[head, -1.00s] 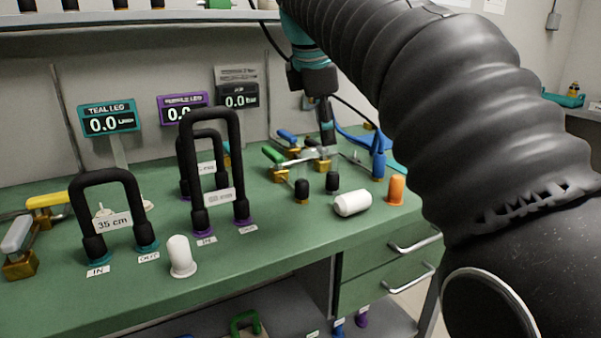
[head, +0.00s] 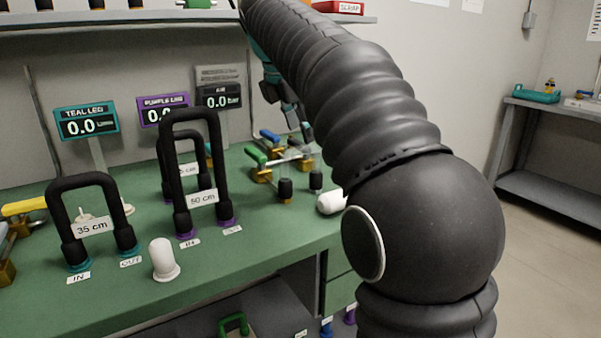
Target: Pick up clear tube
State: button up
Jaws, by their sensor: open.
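Two small upright pieces with black lower ends stand on the green bench right of centre, one at the left (head: 285,189) and one at the right (head: 316,181). Faint see-through sections seem to rise above the black ends, so these look like clear tubes, but the outlines are hard to make out. My gripper (head: 306,131) is open, pointing down behind and above the right one. It is small and partly hidden by my arm. I cannot tell whether it touches a tube.
A white capped piece (head: 163,260) is near the front edge, and another white cylinder (head: 330,202) lies beside my arm. Green- and blue-handled valves (head: 257,157) are close to the tubes.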

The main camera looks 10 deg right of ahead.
aim_at(307, 148)
jog(key=shift+b+x, duration=0.65)
jog(key=shift+x, duration=2.7)
jog(key=shift+r, duration=0.1)
grip_shut()
